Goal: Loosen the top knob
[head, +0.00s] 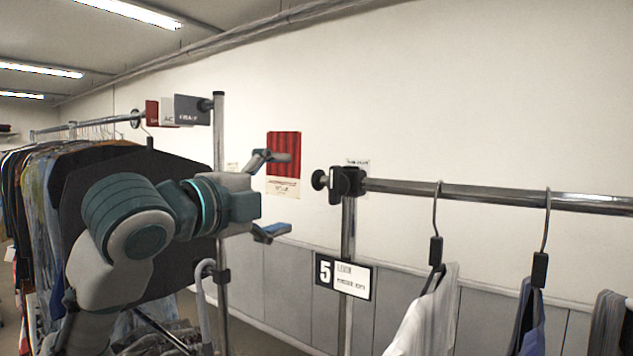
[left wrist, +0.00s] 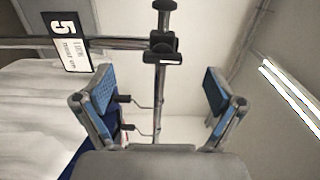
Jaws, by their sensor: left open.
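A black clamp (head: 347,181) joins the rail to the top of the metal post. A dark knob (head: 336,184) sits on the clamp's near left side. In the left wrist view the clamp (left wrist: 163,45) shows beyond the fingers, near the top of the picture. My left gripper (head: 277,194) is open and empty, left of the clamp and apart from it, with one finger above the other. In the left wrist view the open fingers (left wrist: 157,75) have blue pads, and the rail passes between them in the picture. My right gripper is not in view.
The metal rail (head: 490,194) runs right from the clamp and carries hangers with clothes. A sign with a 5 (head: 343,278) hangs on the post (head: 348,232) below the clamp. Another rack of dark clothes (head: 75,190) stands at the left, behind my left arm.

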